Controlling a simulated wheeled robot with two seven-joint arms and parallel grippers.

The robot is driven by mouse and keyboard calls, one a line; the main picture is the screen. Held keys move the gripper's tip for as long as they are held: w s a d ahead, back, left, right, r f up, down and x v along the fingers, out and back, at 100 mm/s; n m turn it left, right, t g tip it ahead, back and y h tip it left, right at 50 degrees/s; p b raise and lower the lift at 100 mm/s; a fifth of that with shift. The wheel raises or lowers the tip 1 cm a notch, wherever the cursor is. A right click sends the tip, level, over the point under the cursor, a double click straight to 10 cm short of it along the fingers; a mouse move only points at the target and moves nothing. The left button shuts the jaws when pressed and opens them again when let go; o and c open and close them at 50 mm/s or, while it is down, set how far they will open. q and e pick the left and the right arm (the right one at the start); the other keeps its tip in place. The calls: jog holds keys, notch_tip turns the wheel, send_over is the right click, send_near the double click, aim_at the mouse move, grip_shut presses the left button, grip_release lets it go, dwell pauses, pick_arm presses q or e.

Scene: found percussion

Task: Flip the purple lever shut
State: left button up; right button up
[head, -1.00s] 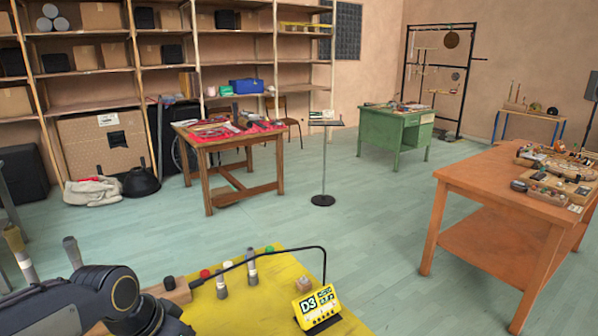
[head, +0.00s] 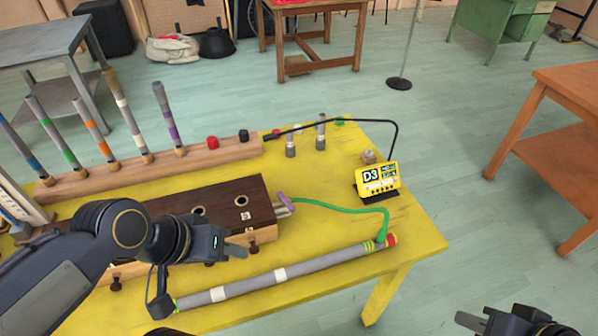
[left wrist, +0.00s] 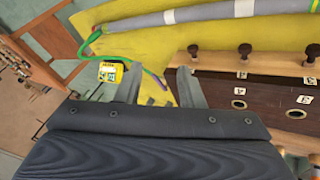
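The purple lever (head: 285,201) is a small purple piece at the right end of a dark brown wooden box (head: 160,205), beside short pale pipe stubs and the end of a green hose (head: 340,206). I cannot tell its exact angle. My left gripper (head: 240,248) is over the box's front right part, in front of and left of the lever. In the left wrist view its fingers (left wrist: 160,88) are apart with nothing held; a bit of purple (left wrist: 163,83) shows beyond the gap. My right gripper (head: 475,322) is at the bottom right, off the table and partly cut off.
A long grey tube (head: 300,273) lies along the yellow table's (head: 420,232) front. A yellow D3 display (head: 377,178) stands at the right, with a thin black arm behind it. A wooden rail (head: 95,180) with upright banded tubes stands behind the box.

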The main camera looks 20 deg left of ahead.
pick_arm(q)
jog(key=w+r+n+g, duration=0.2)
jog(key=w, duration=0.5)
jog(key=n+g+y+p, duration=0.2)
jog(key=n+g+y, duration=0.1)
jog(key=n+y, duration=0.15)
send_over(289, 204)
jog(key=shift+n+h, duration=0.25)
jog(key=shift+n, duration=0.2)
notch_tip(289, 204, down, 7)
jog(key=shift+s+f, duration=0.1)
notch_tip(289, 204, down, 7)
jog(key=shift+f, duration=0.15)
grip_shut()
